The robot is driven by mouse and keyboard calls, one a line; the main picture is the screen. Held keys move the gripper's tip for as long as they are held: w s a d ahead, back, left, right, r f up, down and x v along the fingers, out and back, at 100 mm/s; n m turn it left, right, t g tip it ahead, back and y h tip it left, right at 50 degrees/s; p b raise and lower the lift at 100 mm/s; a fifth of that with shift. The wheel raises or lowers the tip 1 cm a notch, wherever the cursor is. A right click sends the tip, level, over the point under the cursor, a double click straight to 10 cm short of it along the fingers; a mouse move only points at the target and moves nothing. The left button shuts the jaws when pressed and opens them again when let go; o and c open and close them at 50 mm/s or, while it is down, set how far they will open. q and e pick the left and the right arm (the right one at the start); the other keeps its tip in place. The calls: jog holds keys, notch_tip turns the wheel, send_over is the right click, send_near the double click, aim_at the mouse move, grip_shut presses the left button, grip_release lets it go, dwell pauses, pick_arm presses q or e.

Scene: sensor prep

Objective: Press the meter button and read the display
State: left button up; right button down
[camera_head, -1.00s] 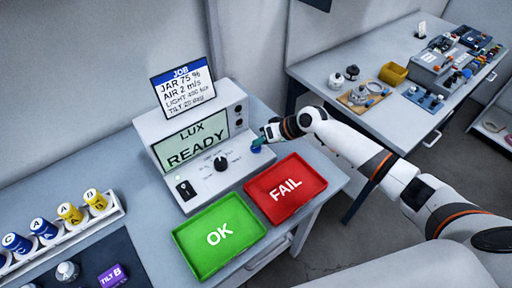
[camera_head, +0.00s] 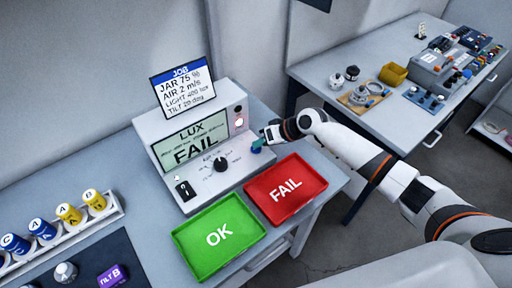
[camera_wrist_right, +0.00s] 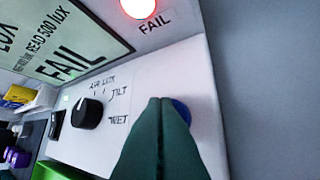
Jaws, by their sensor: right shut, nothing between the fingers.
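The grey meter (camera_head: 190,118) stands on the near table. Its display (camera_head: 193,144) reads "LUX" and "FAIL"; the small line between is clearer in the right wrist view (camera_wrist_right: 70,40) and seems to say "READ 500 lux". A red lamp (camera_head: 239,122) marked FAIL glows on its front, also in the right wrist view (camera_wrist_right: 138,8). My right gripper (camera_head: 263,141) is shut and empty, its green fingertips at the blue button (camera_head: 256,149). In the right wrist view the fingers (camera_wrist_right: 168,103) partly hide the button (camera_wrist_right: 183,110); contact is unclear. My left gripper is out of view.
The black dial (camera_head: 221,164) and a switch (camera_head: 185,190) sit on the meter's panel. The job card (camera_head: 182,85) stands on top. A green OK tray (camera_head: 191,237) and red FAIL tray (camera_head: 274,212) lie in front, empty. A rack (camera_head: 118,212) holds several labelled cans.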

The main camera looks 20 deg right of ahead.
aim_at(260, 149)
jog(key=shift+f, duration=0.2)
jog(key=shift+r, duration=0.1)
jog(key=shift+r+p, duration=0.75)
jog(key=shift+r, duration=0.05)
notch_tip(260, 149, up, 5)
jog(key=p, duration=0.4)
jog(key=shift+r+p, duration=0.1)
jog(key=shift+p, duration=0.2)
dwell(0.5)
